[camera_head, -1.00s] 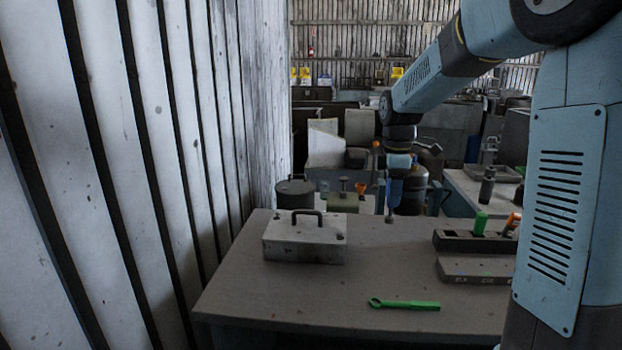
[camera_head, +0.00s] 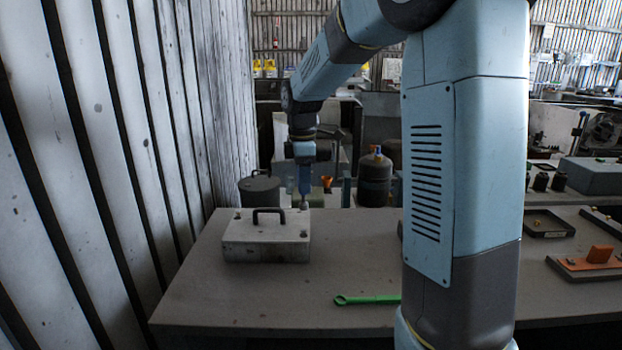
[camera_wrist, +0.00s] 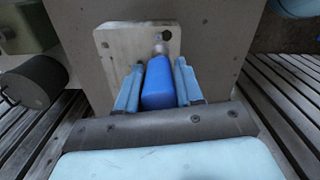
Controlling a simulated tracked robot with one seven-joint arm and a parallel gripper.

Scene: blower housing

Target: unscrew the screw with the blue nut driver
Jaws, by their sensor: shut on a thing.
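My gripper (camera_head: 304,163) is shut on the blue nut driver (camera_head: 304,184), which points down with its shaft below the jaws. In the wrist view the two fingers of my gripper (camera_wrist: 159,65) sit on either side of the driver's blue handle (camera_wrist: 159,84). The pale box-shaped housing (camera_head: 266,241) with a black handle stands on the table. In the head view the driver's tip appears near the housing's back right corner; I cannot tell whether it touches. In the wrist view the tip lies over the housing's pale top (camera_wrist: 125,42). I cannot make out the screw under the tip.
A green wrench (camera_head: 367,299) lies on the grey table (camera_head: 245,303) at the front. A dark pot (camera_head: 259,190) stands behind the housing. The slatted wall (camera_head: 120,150) is close on the left. An orange part (camera_head: 600,254) sits on a tray at right.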

